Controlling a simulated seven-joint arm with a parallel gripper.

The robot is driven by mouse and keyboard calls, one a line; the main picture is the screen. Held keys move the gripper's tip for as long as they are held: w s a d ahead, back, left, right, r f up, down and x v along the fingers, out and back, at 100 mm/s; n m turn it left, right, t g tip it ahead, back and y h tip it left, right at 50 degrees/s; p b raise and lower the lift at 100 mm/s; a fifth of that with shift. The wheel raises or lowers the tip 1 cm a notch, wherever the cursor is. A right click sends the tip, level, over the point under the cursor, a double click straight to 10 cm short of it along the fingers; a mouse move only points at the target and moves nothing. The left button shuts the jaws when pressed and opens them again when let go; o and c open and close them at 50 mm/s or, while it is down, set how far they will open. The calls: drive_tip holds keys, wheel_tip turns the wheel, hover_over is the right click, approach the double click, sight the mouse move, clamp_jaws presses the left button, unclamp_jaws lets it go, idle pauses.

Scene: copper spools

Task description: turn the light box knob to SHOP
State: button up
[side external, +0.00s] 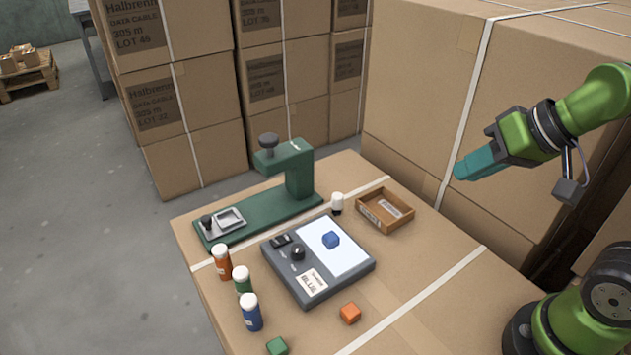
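The light box (318,261) is a grey box with a bright white panel, standing in the middle of the carton top. Its black knob (297,252) sits on the left part of its face; the lettering around it is too small to read. A blue block (331,240) rests on the lit panel. A white label (312,282) is on the box's near corner. My gripper (461,171), with teal fingers, is in the air at the upper right, well away from the knob. The fingers look close together, but I cannot tell if they are open or shut.
A green press (292,182) stands behind the light box. A wooden tray (385,209) and a white bottle (337,204) are at the back right. Orange (222,262), green (242,281) and blue (251,312) bottles stand left. Orange (350,313) and green (277,346) blocks lie in front.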

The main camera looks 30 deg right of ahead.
drive_tip(key=o, duration=0.4)
drive_tip(key=shift+w+a+f+n+g, duration=0.2)
drive_tip(key=shift+w+a+f+g, duration=0.15)
drive_tip(key=shift+w+a, duration=0.15)
drive_tip(key=shift+w+a+f+n+g, duration=0.2)
drive_tip(key=shift+w+a+f+g, duration=0.2)
drive_tip(key=shift+a, duration=0.2)
drive_tip(key=shift+o, duration=1.2)
drive_tip(key=w+a+n+g, duration=0.3)
drive_tip(key=w+a+n, duration=0.1)
drive_tip(key=w+a, duration=0.4)
drive_tip(key=shift+w+f+n, duration=0.3)
drive_tip(key=shift+w+f, duration=0.1)
drive_tip(key=shift+w, duration=0.15)
drive_tip(key=n+g+h, duration=0.2)
drive_tip(key=n+g, duration=0.1)
drive_tip(key=n, duration=0.5)
hover_over(297, 248)
drive_tip(key=f, duration=0.2)
wheel_tip(297, 248, down, 16)
drive_tip(key=shift+d+f, duration=0.1)
drive_tip(key=shift+f, duration=0.05)
clamp_jaws()
